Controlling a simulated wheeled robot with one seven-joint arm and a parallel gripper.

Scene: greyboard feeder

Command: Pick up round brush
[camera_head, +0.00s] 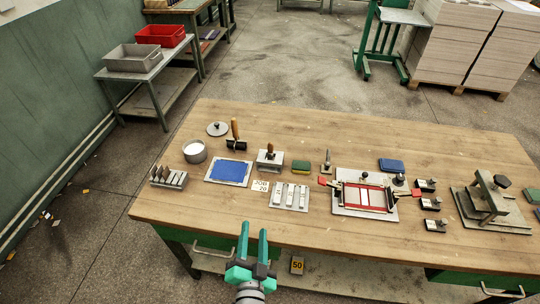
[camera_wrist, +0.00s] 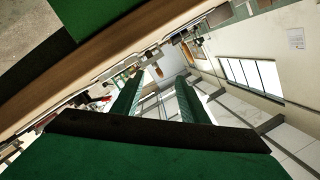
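A small upright tool (camera_head: 327,161) with a thin handle and a wider foot stands at the middle back of the worktable (camera_head: 400,135) in the head view. It may be the round brush, but it is too small to be sure. My gripper (camera_head: 254,228) is over the table's front edge, left of and nearer than this tool, with nothing between its two green fingers. The fingers are apart, and the open gripper also shows in the wrist view (camera_wrist: 157,92). I cannot make out the brush in the tilted wrist view.
A roller (camera_head: 236,143), a pot (camera_head: 195,152), a blue pad (camera_head: 230,171) and a tray of metal pieces (camera_head: 289,197) lie to the left. A red-framed fixture (camera_head: 366,208) and a clamp press (camera_head: 490,202) stand to the right. Bare wood runs along the front.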

